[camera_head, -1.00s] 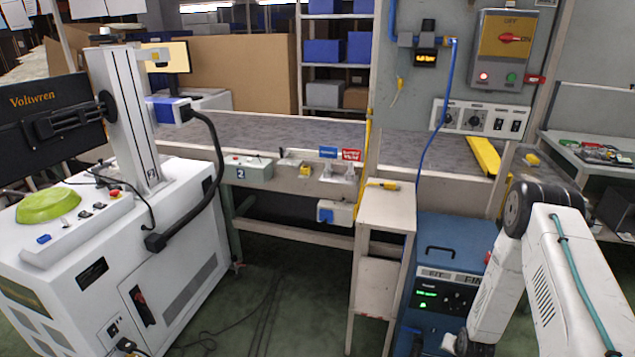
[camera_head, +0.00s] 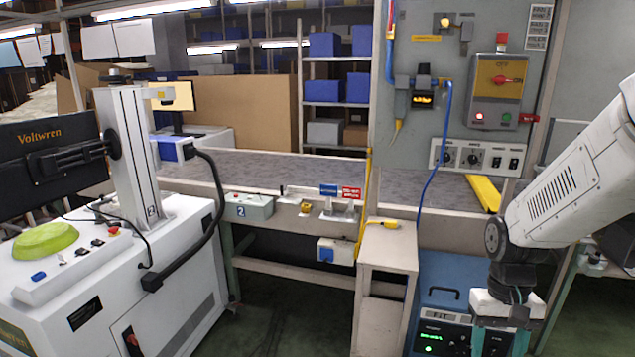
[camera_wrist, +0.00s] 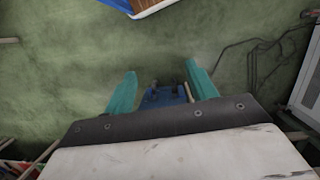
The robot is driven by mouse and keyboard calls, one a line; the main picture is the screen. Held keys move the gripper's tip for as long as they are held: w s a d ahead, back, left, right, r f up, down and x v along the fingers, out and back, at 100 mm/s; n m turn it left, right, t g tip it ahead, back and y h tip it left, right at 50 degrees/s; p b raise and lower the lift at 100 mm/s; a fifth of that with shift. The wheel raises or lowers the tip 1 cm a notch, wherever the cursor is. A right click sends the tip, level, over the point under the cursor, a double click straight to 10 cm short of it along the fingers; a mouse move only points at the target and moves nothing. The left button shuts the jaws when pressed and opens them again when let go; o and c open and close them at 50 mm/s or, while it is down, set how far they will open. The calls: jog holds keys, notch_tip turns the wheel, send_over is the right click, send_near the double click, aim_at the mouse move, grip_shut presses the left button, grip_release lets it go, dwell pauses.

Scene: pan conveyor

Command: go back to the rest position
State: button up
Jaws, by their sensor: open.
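My gripper (camera_head: 499,344) hangs at the lower right of the head view, pointing down in front of the blue cabinet (camera_head: 450,262). Its two teal fingers are apart. In the wrist view the fingers of my gripper (camera_wrist: 160,70) are spread over the green floor (camera_wrist: 200,40). A small dark blue part (camera_wrist: 166,95) shows between them, low in the picture; I cannot tell what it is. I see nothing clasped by the fingers. My white arm comes in from the right edge of the head view and bends down at a dark joint.
A narrow beige stand (camera_head: 388,247) with a yellow tool on it is left of the cabinet. Behind runs the grey conveyor (camera_head: 270,174). A control panel (camera_head: 497,95) rises behind. Cables lie on the floor.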

jog(key=s+a+r+n+t, duration=0.1)
jog(key=s+a+r+t, duration=0.1)
jog(key=s+r, duration=0.5)
jog(key=s+a+r+n+t, duration=0.1)
jog(key=s+a+r, duration=0.3)
jog(key=s+r, duration=0.4)
jog(key=shift+r+t, duration=0.5)
dwell(2.7)
